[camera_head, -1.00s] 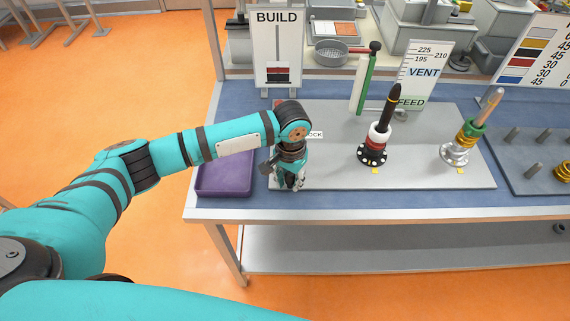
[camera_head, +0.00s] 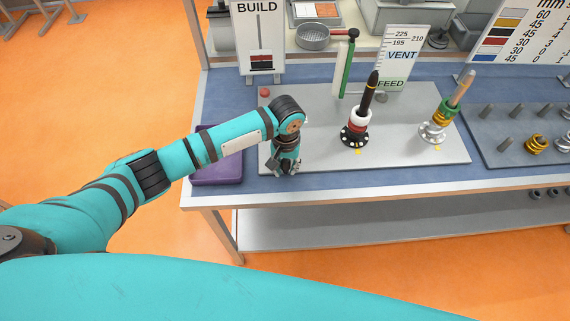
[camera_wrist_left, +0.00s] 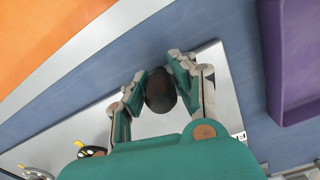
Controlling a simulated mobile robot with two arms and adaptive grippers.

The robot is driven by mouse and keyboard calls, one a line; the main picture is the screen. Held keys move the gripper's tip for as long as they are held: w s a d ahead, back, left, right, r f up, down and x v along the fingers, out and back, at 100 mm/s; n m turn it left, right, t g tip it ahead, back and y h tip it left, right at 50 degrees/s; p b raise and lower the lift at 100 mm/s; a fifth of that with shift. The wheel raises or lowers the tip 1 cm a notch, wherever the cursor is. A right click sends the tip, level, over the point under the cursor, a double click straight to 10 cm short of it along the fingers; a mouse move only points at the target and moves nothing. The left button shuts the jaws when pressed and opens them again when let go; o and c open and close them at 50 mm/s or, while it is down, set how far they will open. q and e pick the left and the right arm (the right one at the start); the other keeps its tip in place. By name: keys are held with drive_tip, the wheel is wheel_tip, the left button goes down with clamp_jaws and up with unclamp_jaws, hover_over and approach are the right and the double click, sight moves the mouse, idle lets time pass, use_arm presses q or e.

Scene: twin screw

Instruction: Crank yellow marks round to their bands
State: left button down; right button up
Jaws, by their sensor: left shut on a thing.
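My left gripper (camera_head: 287,168) points down at the left end of the grey plate (camera_head: 310,145). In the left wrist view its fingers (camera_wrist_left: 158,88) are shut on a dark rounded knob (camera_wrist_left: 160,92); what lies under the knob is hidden. To the right stands a black flanged post (camera_head: 355,136) with red and white rings and a black pointed top. Further right is a silver flanged post (camera_head: 433,132) with gold and green rings and a tan top. A small yellow mark (camera_head: 357,151) lies before the black flange, another (camera_head: 437,148) before the silver one.
A purple tray (camera_head: 218,178) is left of the plate, close to my left arm. A peg board (camera_head: 510,148) is at right.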

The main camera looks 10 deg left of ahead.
use_arm(q)
drive_tip(key=shift+r, duration=0.1)
drive_tip(key=c, duration=1)
unclamp_jaws()
drive_tip(key=shift+c, duration=0.2)
wheel_tip(320, 180, up, 12)
drive_tip(key=shift+f, duration=0.1)
drive_tip(key=shift+d, duration=0.1)
